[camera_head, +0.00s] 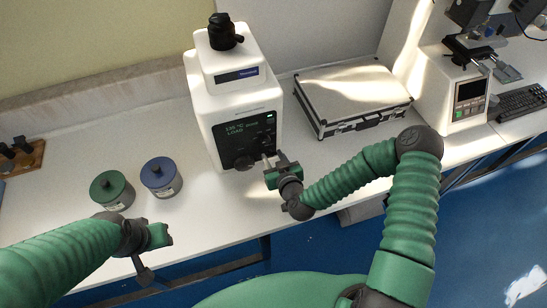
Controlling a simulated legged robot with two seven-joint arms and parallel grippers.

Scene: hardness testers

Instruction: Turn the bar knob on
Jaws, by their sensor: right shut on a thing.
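The bar knob (268,158) is on the lower front of the white hardness tester (221,92), whose dark panel (238,136) shows a lit green display. My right gripper (270,166) is at the panel's lower right and shut on the bar knob. The fingers hide part of the knob, so its exact angle is hard to tell. My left gripper (156,249) hangs at the table's front edge, well left of the tester and away from it. Nothing shows in it, and its fingers are too small to judge.
Another instrument (452,95) and a keyboard (518,103) are farther right. The white table (215,205) is clear in front.

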